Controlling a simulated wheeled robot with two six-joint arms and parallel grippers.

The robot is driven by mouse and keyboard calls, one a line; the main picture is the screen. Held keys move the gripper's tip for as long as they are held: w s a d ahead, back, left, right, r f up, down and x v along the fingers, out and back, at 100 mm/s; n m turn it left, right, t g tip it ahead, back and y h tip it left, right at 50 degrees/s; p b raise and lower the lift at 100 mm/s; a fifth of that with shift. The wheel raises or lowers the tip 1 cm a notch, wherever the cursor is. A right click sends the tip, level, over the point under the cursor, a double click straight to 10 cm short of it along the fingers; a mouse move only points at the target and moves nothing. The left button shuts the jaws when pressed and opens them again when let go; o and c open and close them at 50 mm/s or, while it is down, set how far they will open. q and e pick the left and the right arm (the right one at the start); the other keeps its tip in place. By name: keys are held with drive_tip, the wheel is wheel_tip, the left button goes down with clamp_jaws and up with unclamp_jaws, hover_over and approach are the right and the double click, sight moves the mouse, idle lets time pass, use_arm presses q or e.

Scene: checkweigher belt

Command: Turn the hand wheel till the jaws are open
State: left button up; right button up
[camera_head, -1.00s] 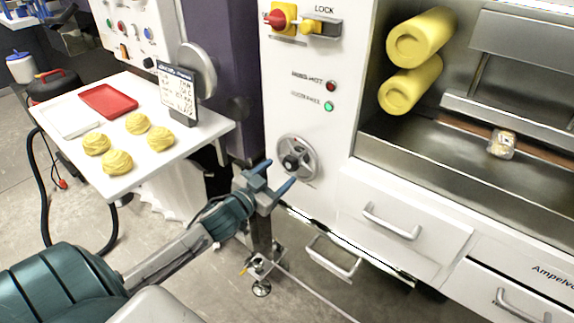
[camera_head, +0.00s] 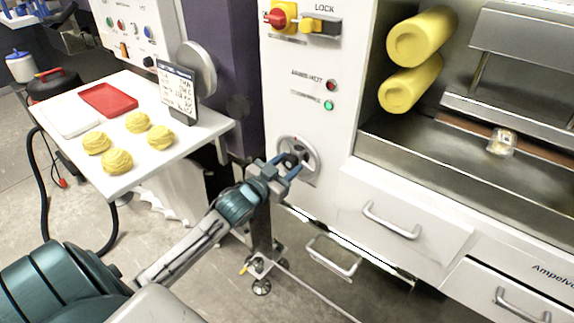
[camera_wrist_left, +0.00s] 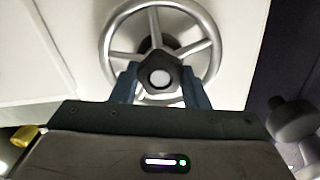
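The hand wheel (camera_head: 312,170) is a grey spoked wheel on the white front panel of the machine. In the left wrist view, its rim (camera_wrist_left: 216,52) and dark hub with a pale centre (camera_wrist_left: 160,77) face me. My left gripper (camera_head: 292,163) is at the wheel, its blue fingers apart. In the left wrist view, the left gripper (camera_wrist_left: 159,85) has one finger on each side of the hub; I cannot tell whether they touch it. The gripper hides part of the wheel in the head view. I cannot make out the jaws. My right gripper is not in view.
A white side table (camera_head: 130,182) at left holds yellow dough-like pieces (camera_head: 117,161), a red tray (camera_head: 109,100) and a small display (camera_head: 178,92). Drawer handles (camera_head: 391,221) stick out right of the wheel. A green lamp (camera_head: 328,105) is lit above it.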

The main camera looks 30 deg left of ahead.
use_arm(q)
clamp_jaws()
